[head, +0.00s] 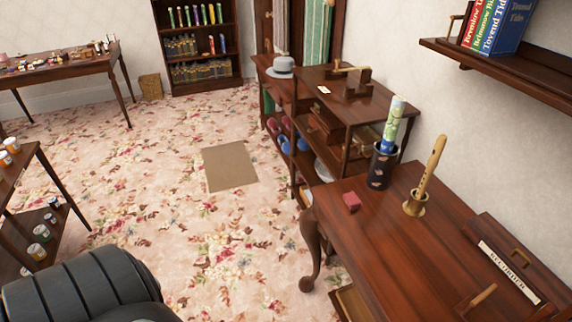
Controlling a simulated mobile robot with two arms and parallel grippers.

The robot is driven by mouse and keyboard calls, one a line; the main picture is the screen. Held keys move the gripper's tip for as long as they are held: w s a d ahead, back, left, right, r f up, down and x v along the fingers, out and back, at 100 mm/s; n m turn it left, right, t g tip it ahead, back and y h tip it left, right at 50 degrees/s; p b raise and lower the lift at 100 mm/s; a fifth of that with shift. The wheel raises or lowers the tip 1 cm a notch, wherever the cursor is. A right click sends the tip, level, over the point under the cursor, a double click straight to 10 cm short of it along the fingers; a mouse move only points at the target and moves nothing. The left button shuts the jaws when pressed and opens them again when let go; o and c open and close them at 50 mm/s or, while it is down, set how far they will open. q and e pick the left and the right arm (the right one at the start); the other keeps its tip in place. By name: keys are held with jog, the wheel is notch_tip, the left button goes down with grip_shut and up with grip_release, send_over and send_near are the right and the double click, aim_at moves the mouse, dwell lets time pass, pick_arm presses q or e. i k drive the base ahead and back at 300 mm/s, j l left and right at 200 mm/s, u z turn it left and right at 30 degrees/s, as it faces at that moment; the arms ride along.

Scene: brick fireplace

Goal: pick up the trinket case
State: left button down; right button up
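On the desk stand a dark cup with a rolled paper (380,165), a brass holder with a recorder (415,203) and a case marked RECORDER (500,265). A shelf unit (345,95) stands behind. A wall shelf (500,70) overhangs right.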

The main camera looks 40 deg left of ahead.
aim_at(352, 201)
jog(key=u, duration=0.75)
jog(key=i+j+z, duration=0.45)
